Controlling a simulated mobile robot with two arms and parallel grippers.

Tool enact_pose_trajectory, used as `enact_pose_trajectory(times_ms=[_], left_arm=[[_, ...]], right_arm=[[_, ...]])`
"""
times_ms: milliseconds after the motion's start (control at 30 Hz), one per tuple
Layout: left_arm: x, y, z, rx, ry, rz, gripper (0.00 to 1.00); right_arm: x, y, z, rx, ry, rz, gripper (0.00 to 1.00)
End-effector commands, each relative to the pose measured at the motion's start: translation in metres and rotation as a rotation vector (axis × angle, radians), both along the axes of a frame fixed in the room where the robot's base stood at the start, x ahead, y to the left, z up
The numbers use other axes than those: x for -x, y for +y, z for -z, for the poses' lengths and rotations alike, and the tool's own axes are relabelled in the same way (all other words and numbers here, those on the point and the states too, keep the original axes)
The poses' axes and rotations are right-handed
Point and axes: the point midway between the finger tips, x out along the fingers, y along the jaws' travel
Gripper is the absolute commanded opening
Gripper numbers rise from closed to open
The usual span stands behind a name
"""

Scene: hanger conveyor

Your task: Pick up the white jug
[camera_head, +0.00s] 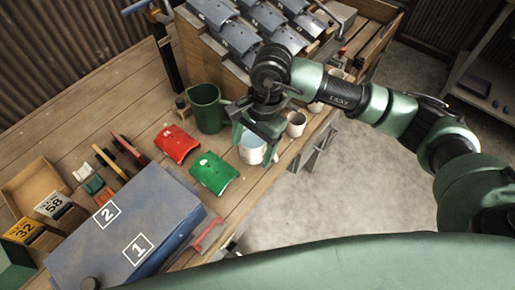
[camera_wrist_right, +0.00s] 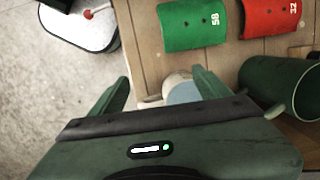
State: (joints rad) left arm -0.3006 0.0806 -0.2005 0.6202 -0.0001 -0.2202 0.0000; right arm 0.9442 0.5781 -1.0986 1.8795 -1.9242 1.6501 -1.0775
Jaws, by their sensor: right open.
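The white jug (camera_head: 250,153) stands on the wooden bench near its front edge, with a bluish inside. In the head view it is directly below my right gripper (camera_head: 254,136), which partly hides it. My right gripper is open and points down over it. In the right wrist view, the white jug (camera_wrist_right: 178,82) shows between the two spread fingers of my right gripper (camera_wrist_right: 160,82), its lower part hidden by the gripper body. I cannot tell whether the fingers touch it. My left gripper is not in view.
A green jug (camera_head: 207,108) stands close behind the white jug. Green (camera_head: 214,173) and red (camera_head: 176,143) curved plates lie to the left. White mugs (camera_head: 296,124) stand to the right along the bench edge. A blue-grey box (camera_head: 127,226) fills the front left.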

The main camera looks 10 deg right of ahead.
Motion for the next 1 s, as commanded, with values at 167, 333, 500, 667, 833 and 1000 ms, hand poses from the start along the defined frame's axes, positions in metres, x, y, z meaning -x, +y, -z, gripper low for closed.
enact_pose_trajectory(times_ms=[167, 333, 500, 667, 833, 1000], left_arm=[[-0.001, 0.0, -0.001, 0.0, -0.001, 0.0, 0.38], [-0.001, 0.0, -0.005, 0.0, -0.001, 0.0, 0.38], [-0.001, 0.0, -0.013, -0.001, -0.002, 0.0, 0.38], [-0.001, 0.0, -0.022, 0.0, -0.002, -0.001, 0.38], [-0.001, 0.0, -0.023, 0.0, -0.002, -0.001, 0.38], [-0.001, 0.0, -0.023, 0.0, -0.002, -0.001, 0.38]], right_arm=[[-0.018, -0.046, -0.002, 0.181, -0.042, -0.016, 0.77], [-0.018, -0.048, 0.015, 0.192, -0.041, -0.018, 0.77], [-0.017, -0.05, 0.033, 0.19, -0.039, -0.016, 0.77], [-0.016, -0.052, 0.059, 0.188, -0.039, -0.017, 0.77], [-0.017, -0.052, 0.073, 0.187, -0.042, -0.016, 0.77], [-0.018, -0.052, 0.075, 0.186, -0.044, -0.017, 0.77]])
